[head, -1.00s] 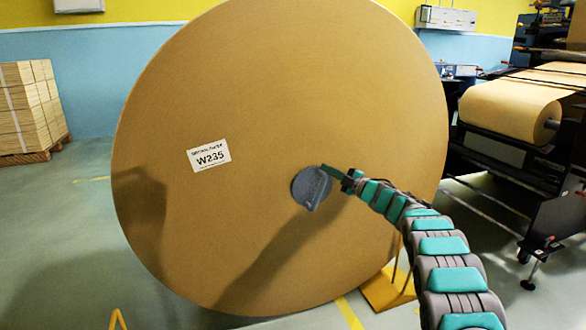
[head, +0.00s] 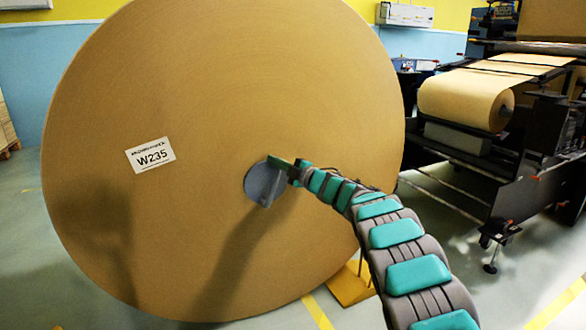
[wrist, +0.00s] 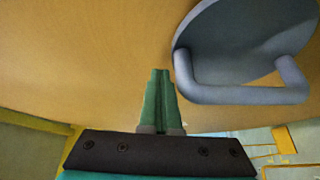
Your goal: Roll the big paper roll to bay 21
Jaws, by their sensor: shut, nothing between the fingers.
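The big brown paper roll (head: 222,90) stands on its edge and fills the left and middle of the head view, its flat face toward me. My gripper (head: 276,161) is at the plug's upper right edge. In the wrist view my gripper (wrist: 160,75) has its green fingers shut together, left of the handle, with nothing between them. Bay 21 cannot be made out.
A yellow wedge-like block (head: 350,284) lies at the roll's lower right. A dark machine (head: 460,175) holding a smaller paper roll (head: 465,97) stands at the right. Stacked pale goods (head: 6,130) show at the left edge. Floor with yellow lines is open at lower right.

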